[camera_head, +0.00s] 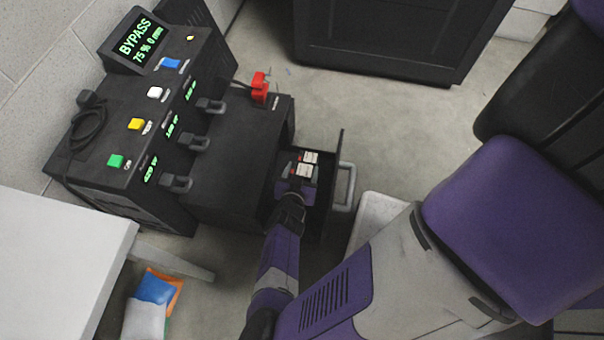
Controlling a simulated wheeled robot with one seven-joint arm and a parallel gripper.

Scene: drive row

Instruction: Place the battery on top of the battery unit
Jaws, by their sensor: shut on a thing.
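The battery unit (243,135) is a low black cabinet with an open drawer (333,181) on its right side. Inside the drawer area are small dark blocks with white labels and red marks, which look like the battery (305,170). My gripper (298,186) reaches down there from the near side and is shut on the battery. The jaws and the battery's lower part are mostly hidden by my gripper and the drawer. I cannot tell whether the battery is lifted or still rests in the drawer.
A red connector (259,87) stands on the unit's far top edge. A taller black console (110,135) with a BYPASS display (141,40), coloured buttons and several dark levers adjoins its left. A grey drawer handle (346,188) sticks out right. A white table (60,265) is near left.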

